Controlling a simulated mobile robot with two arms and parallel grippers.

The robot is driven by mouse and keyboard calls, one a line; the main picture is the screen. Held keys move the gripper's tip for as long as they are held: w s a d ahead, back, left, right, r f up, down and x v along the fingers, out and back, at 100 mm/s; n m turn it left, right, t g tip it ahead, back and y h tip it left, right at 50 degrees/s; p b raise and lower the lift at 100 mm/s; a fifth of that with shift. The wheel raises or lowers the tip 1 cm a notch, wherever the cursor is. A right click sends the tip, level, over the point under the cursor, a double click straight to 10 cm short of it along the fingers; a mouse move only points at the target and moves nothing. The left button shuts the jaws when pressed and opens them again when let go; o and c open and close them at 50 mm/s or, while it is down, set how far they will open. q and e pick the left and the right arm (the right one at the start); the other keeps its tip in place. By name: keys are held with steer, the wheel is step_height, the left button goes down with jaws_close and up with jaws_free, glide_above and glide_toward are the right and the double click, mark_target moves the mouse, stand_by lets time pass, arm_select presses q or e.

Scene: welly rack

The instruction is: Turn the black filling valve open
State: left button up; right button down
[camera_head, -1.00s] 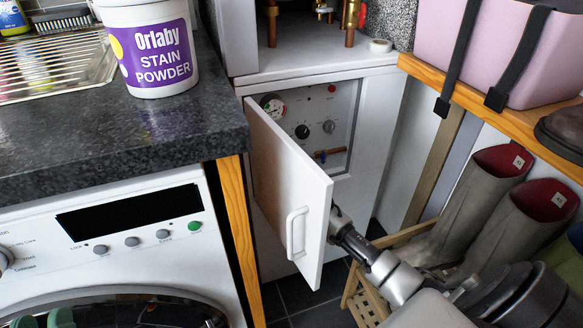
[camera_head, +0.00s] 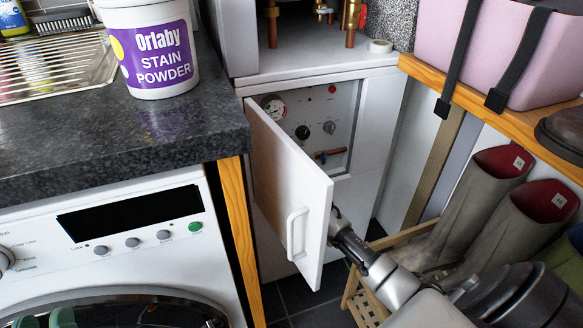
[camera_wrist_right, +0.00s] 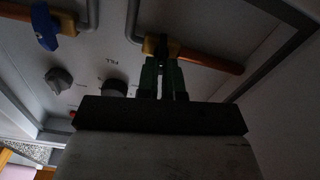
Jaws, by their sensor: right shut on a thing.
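The black filling valve (camera_wrist_right: 165,43) sits on a brass fitting on a copper pipe, near a "FILL" label, in the right wrist view. My right gripper (camera_wrist_right: 165,68) has its green fingers shut on the valve's black handle. In the head view the right arm reaches behind the open white panel door (camera_head: 290,190), which hides that gripper and the black valve.
A blue valve handle (camera_wrist_right: 45,27) and a grey knob (camera_wrist_right: 58,79) are close by on the panel. The control panel (camera_head: 345,110) also holds a gauge (camera_head: 273,106).

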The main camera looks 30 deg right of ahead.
steer(key=n, duration=0.3)
steer(key=shift+a+f+n, duration=0.1)
steer(key=shift+a+n, duration=0.15)
steer(key=shift+n, duration=0.15)
steer(key=n, duration=0.4)
steer(key=shift+w+a+f+p, duration=0.1)
steer(key=shift+a+f+p, duration=0.1)
steer(key=shift+p, duration=0.1)
steer(key=n, duration=0.4)
steer(key=shift+a+f+n, duration=0.1)
steer(key=shift+f+n, duration=0.1)
steer(key=shift+n, duration=0.2)
arm_select(q)
steer(key=shift+w+a+f+g+y, duration=0.1)
steer(key=shift+w+f+g+y, duration=0.15)
steer(key=shift+f+g, duration=0.4)
steer(key=shift+w+a+f+g+y, duration=0.1)
steer(key=shift+w+f+g+y, duration=0.15)
steer(key=shift+f+g, duration=0.35)
arm_select(e)
steer(key=shift+f+n, duration=0.2)
steer(key=shift+n, duration=1.3)
steer(key=c, duration=1.3)
jaws_free()
